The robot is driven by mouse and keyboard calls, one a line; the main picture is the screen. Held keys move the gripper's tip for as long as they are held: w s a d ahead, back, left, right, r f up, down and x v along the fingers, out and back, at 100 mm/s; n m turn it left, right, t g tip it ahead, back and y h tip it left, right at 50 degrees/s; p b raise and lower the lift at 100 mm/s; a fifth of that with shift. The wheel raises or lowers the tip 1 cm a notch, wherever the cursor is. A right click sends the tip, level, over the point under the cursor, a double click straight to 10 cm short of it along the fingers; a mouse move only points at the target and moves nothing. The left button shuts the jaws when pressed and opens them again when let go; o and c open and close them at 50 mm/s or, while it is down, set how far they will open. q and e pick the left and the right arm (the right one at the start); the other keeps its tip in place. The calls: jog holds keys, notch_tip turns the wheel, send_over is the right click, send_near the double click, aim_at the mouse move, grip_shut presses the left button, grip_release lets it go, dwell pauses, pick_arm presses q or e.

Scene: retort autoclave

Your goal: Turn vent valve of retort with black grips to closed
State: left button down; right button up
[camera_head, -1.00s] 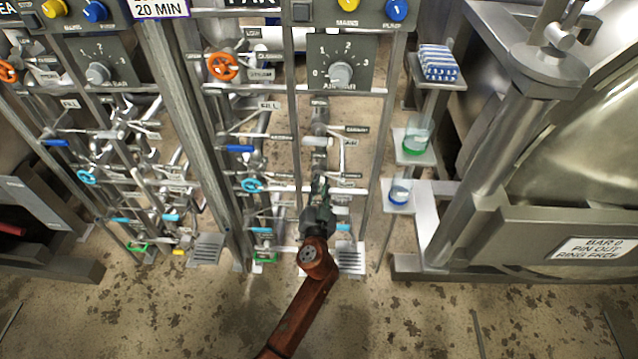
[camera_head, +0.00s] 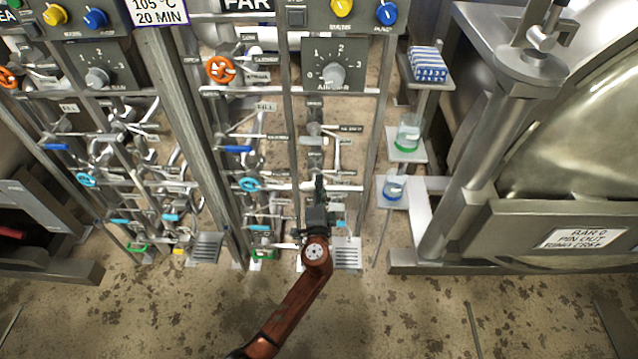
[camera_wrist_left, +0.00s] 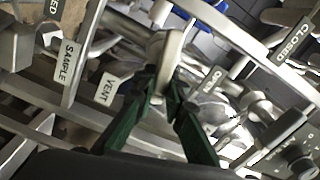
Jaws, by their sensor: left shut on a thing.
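My left gripper (camera_head: 319,188) is at the lower pipework of the right-hand valve rack, below the grey dial. In the wrist view its dark green fingers (camera_wrist_left: 169,84) are shut on a pale metal lever, the vent valve handle (camera_wrist_left: 172,52). A VENT label (camera_wrist_left: 107,89) is just left of the fingers. An OPEN label (camera_wrist_left: 211,79) is to their right, and a CLOSED label (camera_wrist_left: 294,40) is at the upper right. In the head view the gripper hides the handle. I cannot make out black grips. My right gripper is not in view.
Close around the gripper are rack posts and pipes, a cyan handwheel (camera_head: 249,184), a blue lever (camera_head: 237,149) and an orange handwheel (camera_head: 220,69). Small shelves with a green-based beaker (camera_head: 408,134) stand to the right. The floor in front is clear.

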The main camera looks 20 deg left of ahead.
pick_arm(q)
jog(key=shift+d+f+m+p, duration=0.1)
jog(key=shift+f+m+p, duration=0.15)
jog(key=shift+m, duration=0.5)
jog(key=shift+d+f+m+p, duration=0.1)
jog(key=shift+f+m+p, duration=0.1)
jog(key=shift+m, duration=0.55)
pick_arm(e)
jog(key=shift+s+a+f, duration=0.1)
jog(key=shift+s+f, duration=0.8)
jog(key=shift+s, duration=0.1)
pick_arm(q)
jog(key=c, duration=2)
grip_release()
jog(key=shift+r, duration=0.1)
jog(key=shift+o, duration=0.2)
jog(key=shift+a, duration=0.1)
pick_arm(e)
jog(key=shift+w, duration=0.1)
pick_arm(q)
jog(key=v, duration=1.2)
